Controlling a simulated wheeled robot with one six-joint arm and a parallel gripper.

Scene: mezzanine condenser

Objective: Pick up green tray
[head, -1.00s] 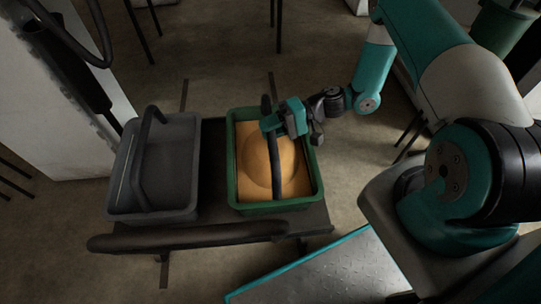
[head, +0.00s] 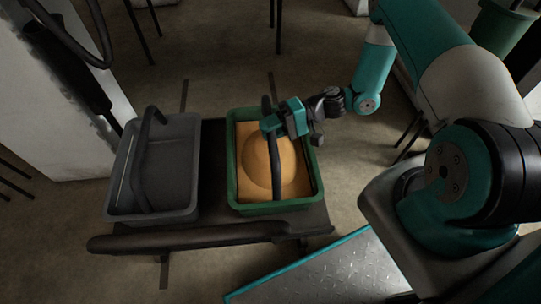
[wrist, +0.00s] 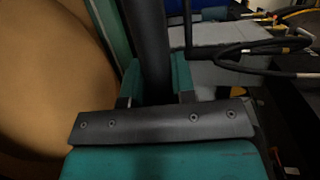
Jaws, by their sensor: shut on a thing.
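The green tray (head: 231,163) stands on the right half of a dark cart in the head view. It holds a tan block with a rounded dome (head: 256,160), and a dark handle (head: 272,155) arches over it. My gripper (head: 272,123) is at the handle's upper part, above the tray's back. In the wrist view my gripper (wrist: 155,80) is shut on the dark handle, which runs upward between the fingers. The tan dome (wrist: 45,80) fills the left of that view. The tray looks level; I cannot tell whether it touches the cart.
A grey tray (head: 190,180) with its own dark handle stands on the cart's left half. The cart's push bar (head: 185,237) runs along the near side. A white cabinet (head: 75,130) is at the left. A tread plate (head: 330,275) lies in front, at the right.

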